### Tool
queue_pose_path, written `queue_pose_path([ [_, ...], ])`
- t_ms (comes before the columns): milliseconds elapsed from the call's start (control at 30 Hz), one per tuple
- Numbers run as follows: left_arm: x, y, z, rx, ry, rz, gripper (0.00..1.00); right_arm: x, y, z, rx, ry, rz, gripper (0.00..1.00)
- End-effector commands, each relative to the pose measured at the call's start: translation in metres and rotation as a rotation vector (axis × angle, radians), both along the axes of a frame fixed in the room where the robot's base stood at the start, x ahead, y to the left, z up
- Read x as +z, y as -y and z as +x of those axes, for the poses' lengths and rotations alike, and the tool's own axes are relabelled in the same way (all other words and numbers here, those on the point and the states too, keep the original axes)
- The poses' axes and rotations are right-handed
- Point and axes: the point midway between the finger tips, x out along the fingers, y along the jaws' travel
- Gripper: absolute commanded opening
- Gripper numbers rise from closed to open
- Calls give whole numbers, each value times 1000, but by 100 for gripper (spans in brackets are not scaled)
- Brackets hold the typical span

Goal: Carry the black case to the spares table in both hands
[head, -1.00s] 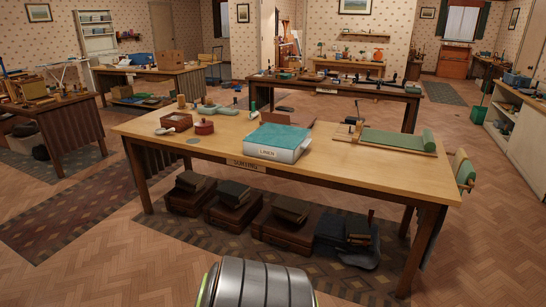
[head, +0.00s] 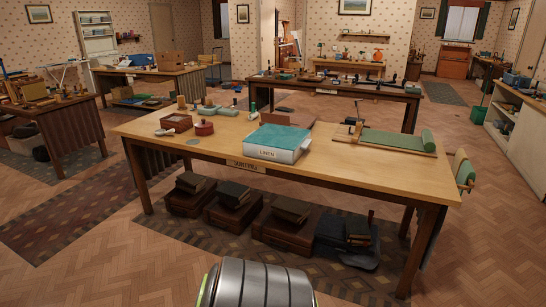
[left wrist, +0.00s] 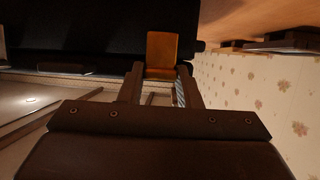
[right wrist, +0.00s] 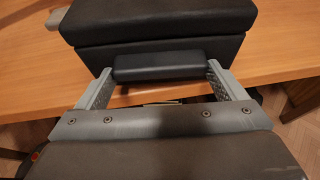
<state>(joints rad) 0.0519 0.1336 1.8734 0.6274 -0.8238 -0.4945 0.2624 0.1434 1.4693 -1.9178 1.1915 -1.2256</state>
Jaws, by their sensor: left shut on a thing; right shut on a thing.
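The black case (right wrist: 160,28) shows in the right wrist view, with a dark handle (right wrist: 158,67) on its near side. My right gripper (right wrist: 160,82) is shut on that handle, one finger at each end. In the left wrist view the case (left wrist: 100,28) is a dark shape across the top. My left gripper (left wrist: 160,80) is shut on an orange-brown handle (left wrist: 163,50) at its side. Neither the case nor the grippers show in the head view. No table there can be read as the spares table.
A wooden table (head: 380,177) with a sign on its front edge stands ahead. More tables stand behind. Floor (head: 480,240) is clear at right.

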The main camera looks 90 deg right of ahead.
Motion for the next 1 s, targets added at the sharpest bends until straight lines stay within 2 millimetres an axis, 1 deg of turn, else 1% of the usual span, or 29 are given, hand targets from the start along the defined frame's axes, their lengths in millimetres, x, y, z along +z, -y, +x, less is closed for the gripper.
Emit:
queue_pose_path([
  [33,-4,1,-2,-2,-10,-2,33,-5,-1,-2,1,-8,0,93],
  [100,-4,1,-2,-2,-9,-1,42,-5,-1,-2,1,-8,0,100],
  [200,-4,0,-1,-2,-9,0,56,-4,-1,-2,1,-6,0,100],
  [233,-4,0,-1,-2,-8,-1,56,-4,-1,-2,1,-6,0,100],
  [267,-4,0,-1,-2,-8,-1,59,-4,-1,-2,1,-6,-1,100],
  [433,-3,0,-1,-1,-7,1,81,-3,0,-1,1,-4,-1,100],
  [633,-3,0,-1,-1,-6,1,82,-3,0,-1,1,-4,-1,100],
  [667,-6,0,-2,-1,-13,2,82,-6,1,-2,0,-9,-4,100],
  [1000,-4,0,-1,-1,-8,1,82,-4,0,-1,0,-6,-2,100],
])
